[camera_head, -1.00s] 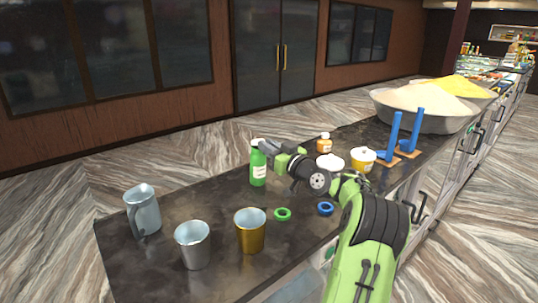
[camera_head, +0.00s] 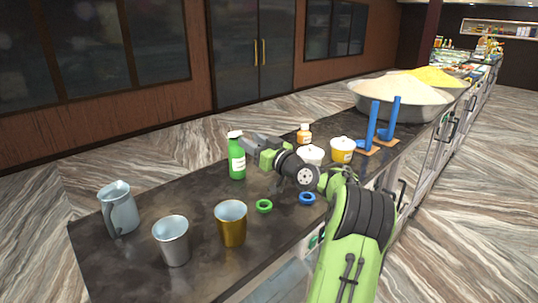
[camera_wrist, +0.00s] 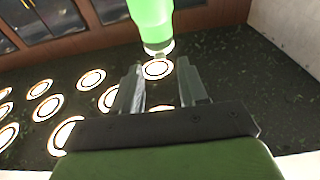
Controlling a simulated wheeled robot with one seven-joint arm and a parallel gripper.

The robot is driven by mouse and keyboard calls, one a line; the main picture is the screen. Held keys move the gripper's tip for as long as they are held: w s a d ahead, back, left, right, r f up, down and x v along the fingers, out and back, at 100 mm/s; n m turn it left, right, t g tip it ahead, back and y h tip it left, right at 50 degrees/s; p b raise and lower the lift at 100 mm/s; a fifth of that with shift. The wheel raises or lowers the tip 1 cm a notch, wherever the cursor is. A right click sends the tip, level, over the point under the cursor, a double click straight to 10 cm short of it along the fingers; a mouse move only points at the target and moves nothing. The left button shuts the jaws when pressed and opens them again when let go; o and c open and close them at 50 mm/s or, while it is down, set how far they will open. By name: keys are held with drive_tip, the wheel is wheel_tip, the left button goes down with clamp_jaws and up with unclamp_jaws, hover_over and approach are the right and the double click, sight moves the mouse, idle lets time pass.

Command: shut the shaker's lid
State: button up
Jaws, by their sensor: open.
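A green bottle (camera_head: 237,158) with a white top and a pale label stands upright near the back edge of the dark counter. It also fills the upper middle of the wrist view (camera_wrist: 152,18), where its top is cut off. My gripper (camera_head: 250,141) is just right of the bottle in the head view. In the wrist view my gripper (camera_wrist: 158,68) is open and empty, its fingers pointing toward the bottle's lower part, apart from it. A small orange bottle (camera_head: 304,136) with a white cap stands beyond. I cannot tell which one is the shaker, or any hinged lid.
A white tub (camera_head: 311,153) and a yellow tub (camera_head: 342,155) stand behind my arm. A green ring (camera_head: 264,206) and blue ring (camera_head: 307,199) lie in front. A jug (camera_head: 117,212), steel cup (camera_head: 172,242) and gold cup (camera_head: 231,226) stand left. Blue holders (camera_head: 371,128) stand right.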

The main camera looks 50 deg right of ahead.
drive_tip(key=s+a+f+b, duration=0.1)
drive_tip(key=s+f+b, duration=0.1)
drive_tip(key=s, duration=1.1)
drive_tip(key=shift+s+a+b, duration=0.3)
drive_tip(key=shift+b, duration=0.45)
